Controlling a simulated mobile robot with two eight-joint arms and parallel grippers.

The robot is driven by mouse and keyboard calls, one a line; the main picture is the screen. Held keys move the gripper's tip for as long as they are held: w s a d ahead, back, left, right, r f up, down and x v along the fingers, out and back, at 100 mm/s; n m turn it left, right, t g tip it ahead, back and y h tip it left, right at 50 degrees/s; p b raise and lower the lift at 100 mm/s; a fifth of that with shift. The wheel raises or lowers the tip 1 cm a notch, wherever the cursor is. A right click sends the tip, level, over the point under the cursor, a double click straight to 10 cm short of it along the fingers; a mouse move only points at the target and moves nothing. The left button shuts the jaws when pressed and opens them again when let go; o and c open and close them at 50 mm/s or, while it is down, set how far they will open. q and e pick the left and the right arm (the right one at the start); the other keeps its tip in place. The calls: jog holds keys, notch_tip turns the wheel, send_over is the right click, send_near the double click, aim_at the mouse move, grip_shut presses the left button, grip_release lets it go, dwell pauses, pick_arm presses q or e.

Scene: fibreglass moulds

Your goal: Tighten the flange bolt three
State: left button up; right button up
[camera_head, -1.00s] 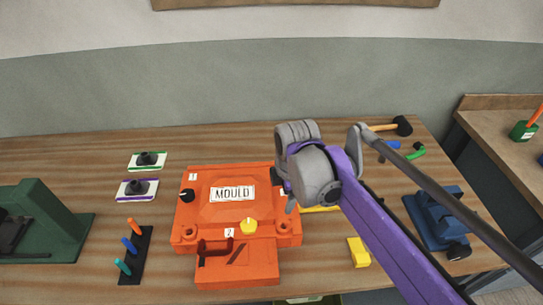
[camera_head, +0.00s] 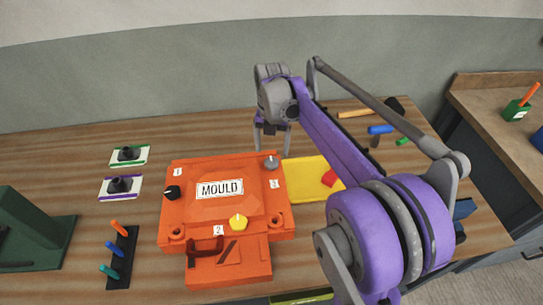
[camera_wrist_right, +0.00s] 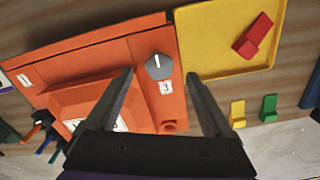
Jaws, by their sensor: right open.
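The orange mould (camera_head: 222,205) lies on the bench with a white MOULD label. Flange bolt three is a grey knob (camera_head: 271,162) with a white pointer line, at the mould's far right corner beside the label 3. It also shows in the right wrist view (camera_wrist_right: 158,67), between the fingers in the picture. My right gripper (camera_head: 272,148) is open and empty, pointing down just above and behind this bolt; contact is not visible. Its fingers also show in the right wrist view (camera_wrist_right: 160,76). A black bolt (camera_head: 172,192) is by label 1, a yellow bolt (camera_head: 238,222) by label 2. My left gripper is out of view.
A yellow tray (camera_head: 300,168) with a red piece (camera_head: 329,178) lies right of the mould. A rack (camera_head: 123,255) of coloured-handled tools stands left of it. A mallet (camera_head: 392,105) and hand tools lie farther right. The bench behind the mould is clear.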

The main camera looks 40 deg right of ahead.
aim_at(272, 160)
jog(key=shift+f, duration=2.3)
jog(key=shift+c, duration=0.2)
grip_shut()
